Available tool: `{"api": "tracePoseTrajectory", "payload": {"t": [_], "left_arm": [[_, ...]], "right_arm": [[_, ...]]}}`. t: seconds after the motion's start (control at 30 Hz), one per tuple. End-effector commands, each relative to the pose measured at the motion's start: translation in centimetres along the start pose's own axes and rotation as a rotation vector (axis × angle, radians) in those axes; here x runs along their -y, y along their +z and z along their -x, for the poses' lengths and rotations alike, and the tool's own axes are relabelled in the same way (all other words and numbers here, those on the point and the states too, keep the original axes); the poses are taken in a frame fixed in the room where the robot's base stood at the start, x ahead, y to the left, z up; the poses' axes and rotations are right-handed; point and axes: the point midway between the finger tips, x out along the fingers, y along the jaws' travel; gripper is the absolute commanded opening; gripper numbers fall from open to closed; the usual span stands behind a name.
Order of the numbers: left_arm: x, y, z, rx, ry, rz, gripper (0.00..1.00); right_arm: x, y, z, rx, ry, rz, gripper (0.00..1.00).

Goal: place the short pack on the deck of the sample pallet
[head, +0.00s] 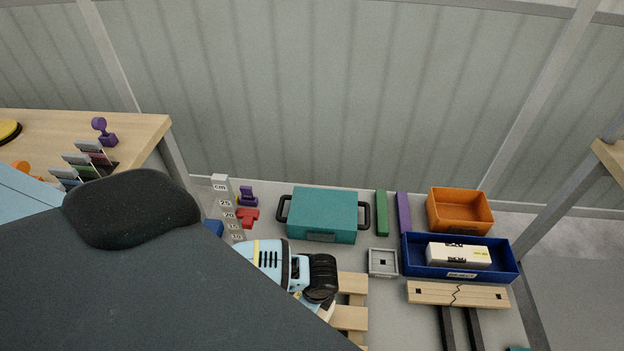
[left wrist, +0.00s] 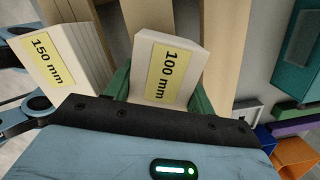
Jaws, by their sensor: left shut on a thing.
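The short pack is a white block with a yellow "100 mm" label (left wrist: 170,72) in the left wrist view. My left gripper (left wrist: 160,98) is shut on it, with green fingers at its two sides. The wooden slats of the sample pallet (left wrist: 218,40) lie behind the pack; I cannot tell whether the pack touches them. A taller white "150 mm" pack (left wrist: 55,58) stands at the left of the gripper. In the head view the pallet (head: 350,317) is partly hidden by my arm, and the held pack cannot be made out. My right gripper is not in view.
A teal case (head: 322,212), a height scale (head: 222,200) and a small grey tray (head: 382,273) are near the pallet. To the right are an orange bin (head: 460,194), a blue tray (head: 412,262) holding a white pack, and a cracked wooden board (head: 430,294).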

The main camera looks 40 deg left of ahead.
Motion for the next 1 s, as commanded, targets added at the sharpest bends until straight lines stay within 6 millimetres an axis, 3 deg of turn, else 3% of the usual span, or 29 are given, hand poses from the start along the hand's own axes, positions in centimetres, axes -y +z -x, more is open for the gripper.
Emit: {"api": "tracePoseTrajectory", "payload": {"t": [0.1,0.5,0.53,0.67,1.0], "left_arm": [[-0.11,-0.19,-1.45,0.000,0.003,-0.001,0.25],[-0.05,-0.22,-1.78,0.000,0.001,-0.001,0.25],[-0.06,-0.20,-1.74,0.000,0.001,-0.001,0.58],[-0.06,-0.19,-1.71,0.000,0.001,-0.001,0.75],[-0.03,-0.16,-1.43,0.000,0.000,-0.001,0.76]], "right_arm": [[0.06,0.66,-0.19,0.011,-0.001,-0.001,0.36],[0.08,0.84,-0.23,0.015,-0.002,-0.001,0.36],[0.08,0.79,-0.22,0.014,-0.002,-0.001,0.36],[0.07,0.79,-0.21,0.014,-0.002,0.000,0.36],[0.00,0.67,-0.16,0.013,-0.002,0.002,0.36]]}}
